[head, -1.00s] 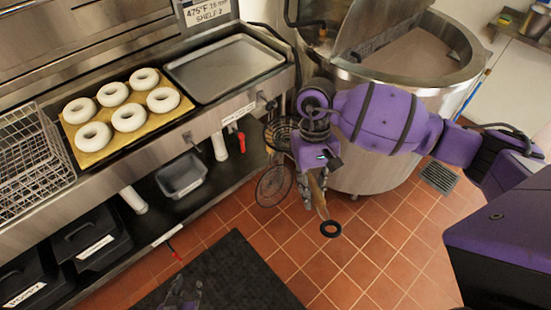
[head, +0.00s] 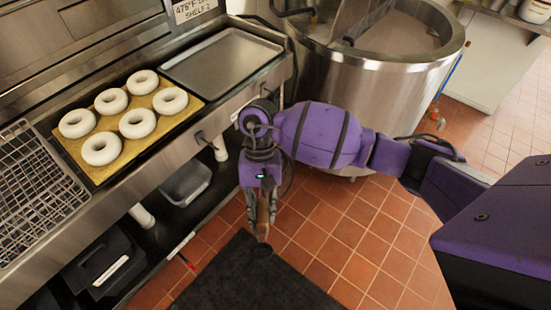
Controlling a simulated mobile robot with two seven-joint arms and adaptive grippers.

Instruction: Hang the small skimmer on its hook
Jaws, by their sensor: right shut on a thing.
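My right gripper (head: 261,208) is shut on the wooden handle of a tool, which I take to be the small skimmer (head: 262,222). The handle points down between the fingers, with a dark ring at its lower end over the black mat. The gripper is in front of the steel counter's right end. Small dark fittings show on the counter's front edge (head: 247,110); I cannot tell which one is the skimmer's hook. My left gripper is not in view.
The steel kettle (head: 372,88) stands behind my right arm. The counter holds several bagels (head: 137,123) on a board and an empty metal tray (head: 222,62). A grey pan (head: 187,182) sits on the lower shelf. A black mat (head: 235,278) lies on open tiled floor.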

